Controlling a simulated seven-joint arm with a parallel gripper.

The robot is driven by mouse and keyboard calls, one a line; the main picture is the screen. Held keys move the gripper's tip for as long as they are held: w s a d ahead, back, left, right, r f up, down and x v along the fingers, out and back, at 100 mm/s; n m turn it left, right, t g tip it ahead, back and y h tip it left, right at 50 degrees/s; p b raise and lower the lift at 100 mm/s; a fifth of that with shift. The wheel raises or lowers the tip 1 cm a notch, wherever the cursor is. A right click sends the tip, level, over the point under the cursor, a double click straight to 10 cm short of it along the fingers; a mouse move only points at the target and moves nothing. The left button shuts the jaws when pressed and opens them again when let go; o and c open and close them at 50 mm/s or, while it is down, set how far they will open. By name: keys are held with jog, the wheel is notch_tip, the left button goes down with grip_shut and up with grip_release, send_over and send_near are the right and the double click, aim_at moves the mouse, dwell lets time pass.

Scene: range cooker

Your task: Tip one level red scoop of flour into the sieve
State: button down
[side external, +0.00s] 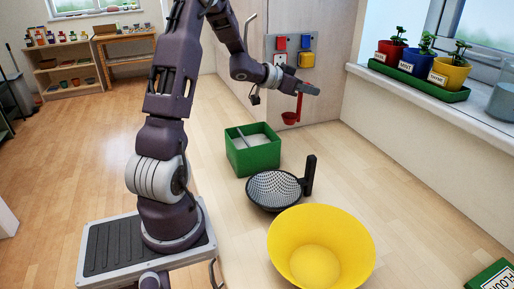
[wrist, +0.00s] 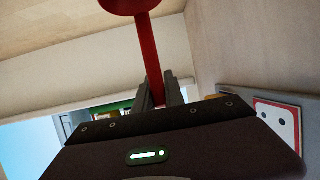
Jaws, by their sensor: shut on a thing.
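A red scoop (side external: 289,118) hangs bowl-down from my gripper (side external: 308,88) in the side external view. My gripper is shut on the scoop's upright handle, beyond and to the right of the green flour box. In the wrist view the red handle (wrist: 150,50) runs between the two dark fingers (wrist: 159,95), and only part of the bowl shows at the top edge. I cannot see whether the scoop holds flour.
A large yellow bowl (side external: 320,250) stands in front of the sieve. A panel (side external: 295,50) with red, blue and yellow items is on the back wall. Potted herbs (side external: 421,65) stand on the right sill. A green flour pack (side external: 492,277) lies bottom right.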

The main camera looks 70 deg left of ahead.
jog(key=s+d+r, duration=0.2)
jog(key=s+r, duration=0.1)
jog(key=s, duration=0.3)
jog(key=s+d+r+h, duration=0.1)
jog(key=s+d+r, duration=0.1)
jog(key=s, duration=0.3)
jog(key=shift+s+d+r+m, duration=0.25)
jog(key=shift+s+r+m, duration=0.15)
jog(key=shift+r, duration=0.25)
jog(key=shift+f, duration=0.1)
notch_tip(320, 180, down, 13)
jog(key=shift+w+a+r, duration=0.1)
jog(key=shift+a+r, duration=0.05)
jog(key=shift+r, duration=0.05)
jog(key=shift+a, duration=2.1)
jog(key=shift+r, duration=0.1)
